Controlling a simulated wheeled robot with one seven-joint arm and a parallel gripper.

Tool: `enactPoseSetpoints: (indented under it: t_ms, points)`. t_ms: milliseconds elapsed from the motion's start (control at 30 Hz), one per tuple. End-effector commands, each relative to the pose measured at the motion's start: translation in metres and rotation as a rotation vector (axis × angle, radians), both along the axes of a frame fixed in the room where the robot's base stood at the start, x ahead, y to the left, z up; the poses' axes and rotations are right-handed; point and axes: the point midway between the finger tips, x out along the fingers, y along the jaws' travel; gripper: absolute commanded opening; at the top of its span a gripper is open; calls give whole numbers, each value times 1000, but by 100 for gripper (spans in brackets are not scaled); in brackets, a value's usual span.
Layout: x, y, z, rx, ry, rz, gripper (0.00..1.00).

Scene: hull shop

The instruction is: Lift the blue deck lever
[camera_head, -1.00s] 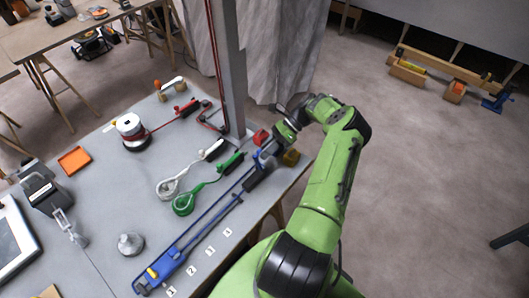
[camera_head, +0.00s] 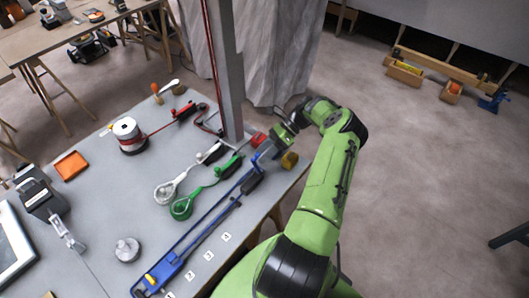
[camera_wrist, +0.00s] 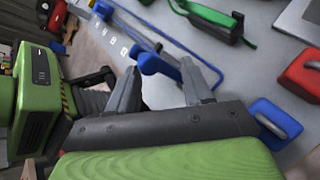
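The blue deck lever (camera_head: 165,268) lies along the table's front edge, long and thin, with a black grip (camera_head: 252,183) at its upper right end. My gripper (camera_head: 264,153) is just beyond that grip, pointing down toward the table edge. In the wrist view the gripper's two fingers (camera_wrist: 165,82) are spread apart. Blue parts of the lever (camera_wrist: 150,62) show beyond and between the fingertips. I see nothing clasped; whether a finger touches the lever I cannot tell.
Green (camera_head: 182,207) and white (camera_head: 165,192) levers lie beside the blue one. Red (camera_head: 259,138) and yellow (camera_head: 289,160) blocks sit close to my gripper; the wrist view shows a blue padlock-like block (camera_wrist: 275,122). A grey post (camera_head: 228,80) rises behind.

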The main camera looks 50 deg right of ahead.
Motion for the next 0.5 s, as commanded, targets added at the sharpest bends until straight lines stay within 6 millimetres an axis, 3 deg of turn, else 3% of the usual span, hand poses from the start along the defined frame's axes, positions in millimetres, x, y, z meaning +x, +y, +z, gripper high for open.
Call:
enactPoseSetpoints:
  t_ms: [167,333,500]
  points:
    - [-2,-10,6,-3,-2,-1,50]
    - [-9,-40,25,-5,-2,-3,50]
    - [-14,-56,37,-3,-1,-2,50]
